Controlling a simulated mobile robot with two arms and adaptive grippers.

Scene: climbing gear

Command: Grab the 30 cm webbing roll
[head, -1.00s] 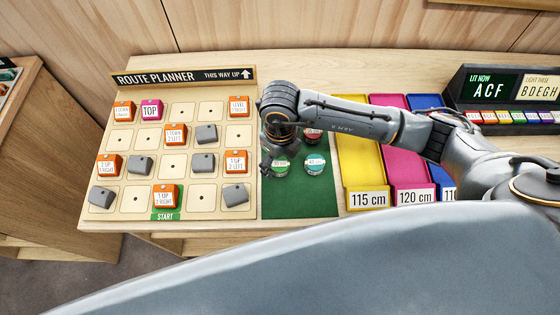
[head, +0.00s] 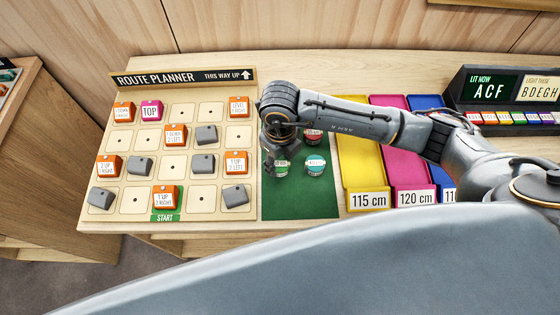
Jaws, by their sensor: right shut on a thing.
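Several webbing rolls lie on the green mat (head: 300,205) in the middle of the counter. A green roll (head: 282,169) is at the mat's left, a teal roll (head: 315,165) is beside it, and a red roll (head: 313,137) is behind them, partly covered by my arm. The labels are too small to read for certain. My right gripper (head: 269,166) points down at the mat's left edge and is shut on the green roll, which still appears at mat level. The fingers and wrist hide part of it. My left gripper is out of view.
The route planner board (head: 150,140) with orange, pink and grey blocks lies just left of the mat. A yellow 115 cm tray (head: 367,180) and a pink 120 cm tray (head: 412,181) stand to the right. A black letter display (head: 505,95) stands at the far right.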

